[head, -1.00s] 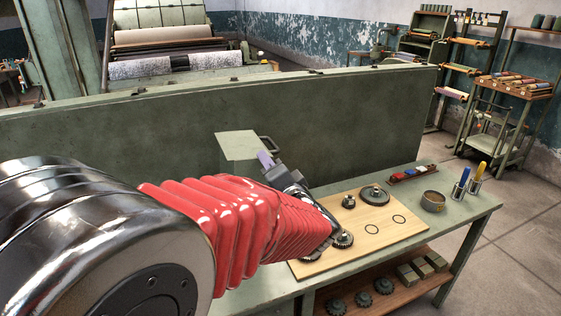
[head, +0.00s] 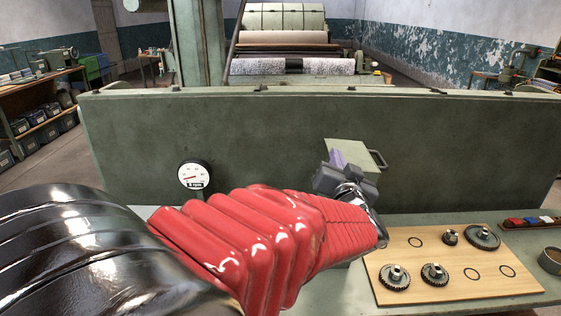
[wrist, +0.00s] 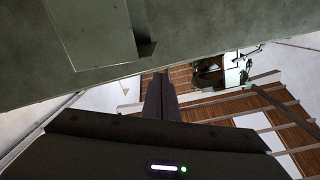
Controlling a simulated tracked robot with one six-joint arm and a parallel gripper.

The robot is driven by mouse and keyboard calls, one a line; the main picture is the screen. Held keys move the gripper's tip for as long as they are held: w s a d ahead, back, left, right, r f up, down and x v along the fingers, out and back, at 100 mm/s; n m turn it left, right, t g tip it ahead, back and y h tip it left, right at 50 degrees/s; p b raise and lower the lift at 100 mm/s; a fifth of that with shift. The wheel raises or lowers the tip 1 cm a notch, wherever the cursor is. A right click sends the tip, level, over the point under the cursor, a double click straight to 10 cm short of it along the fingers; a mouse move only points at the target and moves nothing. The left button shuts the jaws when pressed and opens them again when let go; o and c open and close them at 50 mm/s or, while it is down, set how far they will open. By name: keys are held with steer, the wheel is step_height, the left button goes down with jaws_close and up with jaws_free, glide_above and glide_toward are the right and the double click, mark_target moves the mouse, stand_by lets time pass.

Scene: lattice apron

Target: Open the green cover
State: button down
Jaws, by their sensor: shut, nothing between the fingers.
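The green cover (head: 352,149) is a pale green square panel on the front of the long green wall, with a dark handle (head: 377,159) on its right side. In the wrist view the cover (wrist: 95,35) fills the upper left, and its dark handle (wrist: 146,48) stands out along its edge. My gripper (head: 338,158) is in front of the cover's lower left part, left of the handle, and hides some of the cover. Its fingers (wrist: 160,90) are together and empty, below the handle in the wrist view and apart from it. Whether the cover stands ajar cannot be told.
A round gauge (head: 194,176) is left of the cover. Below right, a wooden board (head: 450,285) with several gears and drawn circles lies on the green bench (head: 335,293).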

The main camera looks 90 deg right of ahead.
steer(key=w+d+f+n+t+y, duration=0.1)
steer(key=w+f+y, duration=0.15)
steer(key=w, duration=0.95)
steer(key=w+d+f+n+t+y, duration=0.15)
steer(key=w+f, duration=0.25)
steer(key=w, duration=0.8)
steer(key=w+a+f+n+t+y, duration=0.1)
steer(key=w+a+f+y, duration=0.25)
steer(key=w+a, duration=0.55)
steer(key=w+a+f+n+t+y, duration=0.15)
steer(key=w+a+f+y, duration=0.35)
steer(key=w, duration=0.8)
steer(key=w+a+r+n+y, duration=0.1)
steer(key=w+a+n, duration=0.25)
steer(key=a, duration=0.75)
steer(key=w+a+r+n+y, duration=0.15)
steer(key=a+n, duration=0.25)
steer(key=a, duration=0.8)
steer(key=s+a+n+y, duration=0.1)
steer(key=s+a+n, duration=0.2)
steer(key=a, duration=0.6)
steer(key=s+a+n+y, duration=0.2)
steer(key=s+a+n, duration=0.1)
steer(key=a+n, duration=0.4)
steer(key=shift+s+a+f, duration=0.2)
steer(key=shift+a+f, duration=0.1)
steer(key=shift+a, duration=0.8)
